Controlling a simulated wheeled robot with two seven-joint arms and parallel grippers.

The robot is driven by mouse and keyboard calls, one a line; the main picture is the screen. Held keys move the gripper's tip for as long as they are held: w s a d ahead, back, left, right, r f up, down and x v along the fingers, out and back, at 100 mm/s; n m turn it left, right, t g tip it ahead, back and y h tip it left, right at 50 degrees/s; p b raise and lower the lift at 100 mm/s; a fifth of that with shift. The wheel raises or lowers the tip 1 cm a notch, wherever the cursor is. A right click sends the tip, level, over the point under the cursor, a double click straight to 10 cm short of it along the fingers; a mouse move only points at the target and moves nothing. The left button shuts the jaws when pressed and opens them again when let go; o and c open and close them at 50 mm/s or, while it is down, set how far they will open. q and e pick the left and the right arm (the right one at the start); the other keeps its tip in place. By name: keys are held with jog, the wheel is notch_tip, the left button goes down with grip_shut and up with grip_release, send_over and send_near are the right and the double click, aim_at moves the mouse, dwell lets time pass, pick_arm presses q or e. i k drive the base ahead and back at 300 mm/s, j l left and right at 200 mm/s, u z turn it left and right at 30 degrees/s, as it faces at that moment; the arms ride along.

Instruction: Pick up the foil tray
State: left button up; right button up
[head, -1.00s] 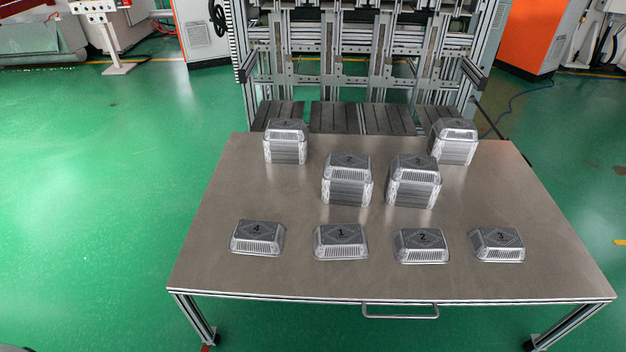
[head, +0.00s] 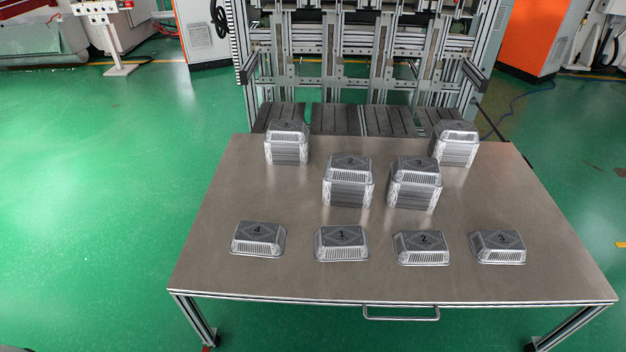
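Several foil trays lie upside down on the metal table (head: 300,280). A front row of single trays runs from left to right: tray 4 (head: 258,239), tray 1 (head: 341,243), tray 2 (head: 423,247) and tray 3 (head: 498,246). Behind them stand taller stacks of foil trays: a middle left stack (head: 347,182), a middle right stack (head: 414,184), a back left stack (head: 288,143) and a back right stack (head: 455,145). Neither of my grippers shows in the head view.
A metal frame machine (head: 365,60) stands right behind the table. A handle (head: 401,315) sticks out from the table's front edge. The table's front strip and left side are bare. Green floor is open to the left.

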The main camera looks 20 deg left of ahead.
aim_at(342, 240)
jog(key=i+l+u, duration=0.1)
jog(key=l, duration=0.2)
jog(key=i+l+u, duration=0.15)
jog(key=l, duration=0.2)
jog(key=i+l+u, duration=0.1)
jog(key=l, duration=0.25)
jog(key=i+l+u, duration=0.1)
jog(key=l, duration=0.25)
jog(key=i, duration=0.1)
